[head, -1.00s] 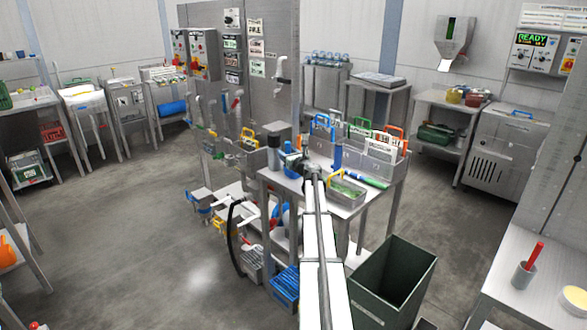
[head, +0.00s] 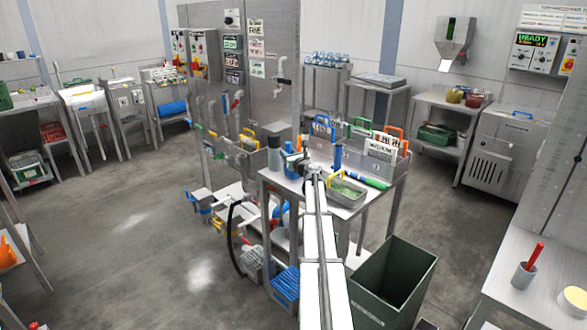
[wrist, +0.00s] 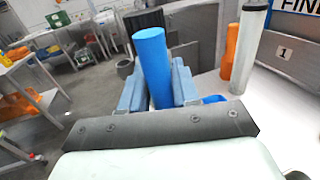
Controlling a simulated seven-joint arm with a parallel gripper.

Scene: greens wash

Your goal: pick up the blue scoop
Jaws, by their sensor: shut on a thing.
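The blue scoop shows in the wrist view as a plain blue cylindrical handle (wrist: 152,62) standing up between my fingers. My gripper (wrist: 158,88) is shut on this handle, with one pale blue finger on each side. The lower end of the handle and the scoop's bowl are hidden behind the gripper body. In the head view my gripper (head: 298,160) is over the left part of the metal table (head: 285,184). The held scoop is small there and partly covered by my arm, so I cannot tell whether it is clear of the table.
A clear cylinder with a dark cap (wrist: 251,48) and an orange handle (wrist: 231,52) stand to the right in the wrist view. A dark green bin (head: 395,285) stands below.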

